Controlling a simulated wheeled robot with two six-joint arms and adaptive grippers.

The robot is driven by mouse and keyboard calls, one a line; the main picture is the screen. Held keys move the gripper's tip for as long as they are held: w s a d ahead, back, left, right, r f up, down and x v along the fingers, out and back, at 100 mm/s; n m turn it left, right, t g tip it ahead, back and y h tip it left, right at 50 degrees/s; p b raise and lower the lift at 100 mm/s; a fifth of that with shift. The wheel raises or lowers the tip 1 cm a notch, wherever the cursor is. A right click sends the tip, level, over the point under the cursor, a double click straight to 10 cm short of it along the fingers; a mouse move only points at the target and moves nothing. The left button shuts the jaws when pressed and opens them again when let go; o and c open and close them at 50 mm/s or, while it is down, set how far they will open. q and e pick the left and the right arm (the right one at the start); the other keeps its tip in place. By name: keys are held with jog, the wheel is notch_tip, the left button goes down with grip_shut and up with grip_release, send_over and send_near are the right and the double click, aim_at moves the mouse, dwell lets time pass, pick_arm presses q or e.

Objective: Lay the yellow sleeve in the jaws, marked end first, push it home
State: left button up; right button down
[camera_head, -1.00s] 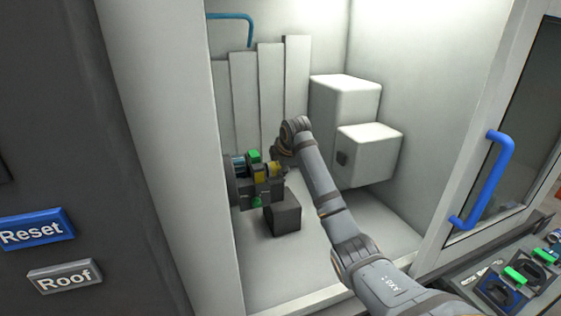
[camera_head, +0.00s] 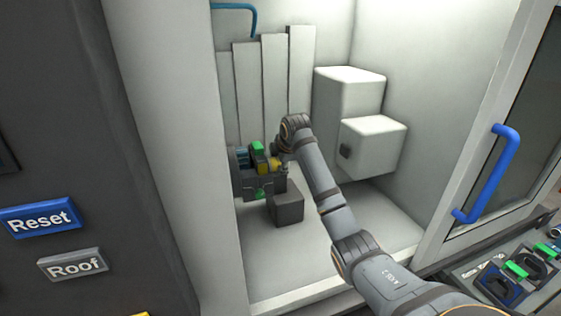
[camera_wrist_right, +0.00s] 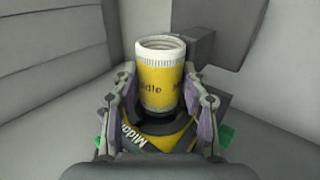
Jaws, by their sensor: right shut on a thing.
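A yellow sleeve (camera_head: 263,164) shows at the green-tipped jaws (camera_head: 257,147) of the dark chuck, at the left of the chamber. My right gripper (camera_head: 279,164) is at its right side. In the right wrist view my right gripper (camera_wrist_right: 160,100) is shut around the yellow sleeve (camera_wrist_right: 160,84), one finger on each side. The sleeve's open, white-rimmed end faces away from the green jaw parts (camera_wrist_right: 227,136). A wider yellow band (camera_wrist_right: 175,137) lettered "Middle" lies below it. Its far end and how deep it sits are hidden. My left gripper is out of view.
A dark grey block (camera_head: 287,207) stands on the chamber floor just below and right of the chuck. White boxes (camera_head: 372,147) stand on the right, behind my arm. The door with a blue handle (camera_head: 492,172) is at the right. The front floor is clear.

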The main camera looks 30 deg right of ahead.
aim_at(271, 163)
jog(key=shift+w+a+p, duration=0.15)
jog(key=shift+a+p, duration=0.35)
jog(key=shift+a, duration=0.25)
jog(key=shift+w+a+p, duration=0.15)
jog(key=shift+a+p, duration=0.35)
jog(key=shift+a, duration=0.2)
jog(key=c, duration=0.6)
grip_release()
jog(key=shift+c, duration=0.2)
jog(key=shift+w+f, duration=0.15)
jog(key=s+r+p, duration=0.2)
jog(key=r+p, duration=0.1)
jog(key=r, duration=0.3)
jog(key=s+r+p, duration=0.3)
jog(key=r, duration=0.3)
jog(key=s+r+p, duration=0.2)
jog(key=r+p, duration=0.2)
jog(key=r, duration=0.3)
jog(key=shift+s+d, duration=0.15)
jog(key=shift+s, duration=0.2)
